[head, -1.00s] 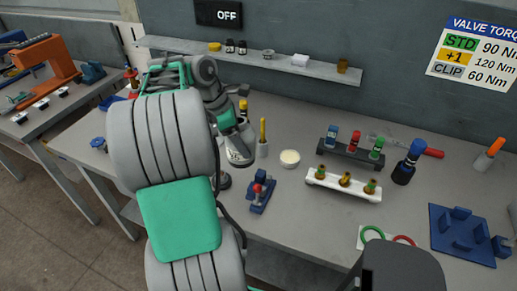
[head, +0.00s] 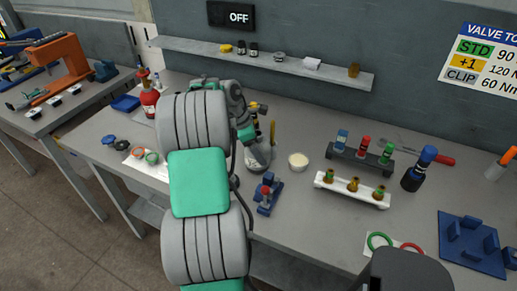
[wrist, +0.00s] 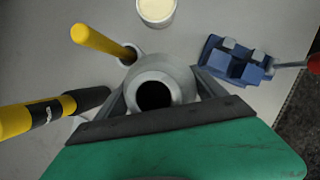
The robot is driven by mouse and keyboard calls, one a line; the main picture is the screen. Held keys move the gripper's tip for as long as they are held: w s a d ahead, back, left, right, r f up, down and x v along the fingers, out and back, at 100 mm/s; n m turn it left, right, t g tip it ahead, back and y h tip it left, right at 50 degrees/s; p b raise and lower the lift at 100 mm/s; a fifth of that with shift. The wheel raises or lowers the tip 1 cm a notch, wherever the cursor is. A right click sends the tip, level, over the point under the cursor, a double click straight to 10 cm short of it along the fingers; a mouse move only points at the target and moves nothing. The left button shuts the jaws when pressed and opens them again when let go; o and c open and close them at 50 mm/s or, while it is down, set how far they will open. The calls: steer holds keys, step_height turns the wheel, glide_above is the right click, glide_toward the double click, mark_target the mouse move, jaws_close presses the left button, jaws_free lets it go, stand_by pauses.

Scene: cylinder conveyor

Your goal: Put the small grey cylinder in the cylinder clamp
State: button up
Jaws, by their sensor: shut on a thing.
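The small grey cylinder (wrist: 157,82) is a light grey hollow piece with a dark round opening facing the wrist camera. My gripper (wrist: 158,100) is shut on it, with a finger at each side. In the head view the cylinder (head: 258,158) shows below my gripper (head: 250,140), partly hidden by my arm. The cylinder clamp (head: 269,193) is a blue fixture with a red-tipped handle, in front and slightly right of the cylinder. In the wrist view the clamp (wrist: 238,62) lies right of the cylinder, apart from it. Whether the cylinder touches the bench cannot be told.
A yellow-handled tool (wrist: 100,42) stands in a holder close beside the cylinder. Another yellow-and-black handle (wrist: 35,115) is at left. A cream-filled bowl (head: 298,160) stands behind the clamp. A white rack (head: 352,190) is to the right. Bench between clamp and rack is clear.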

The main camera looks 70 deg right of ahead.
steer(key=o, duration=2)
steer(key=shift+f, duration=0.1)
steer(key=shift+o, duration=0.2)
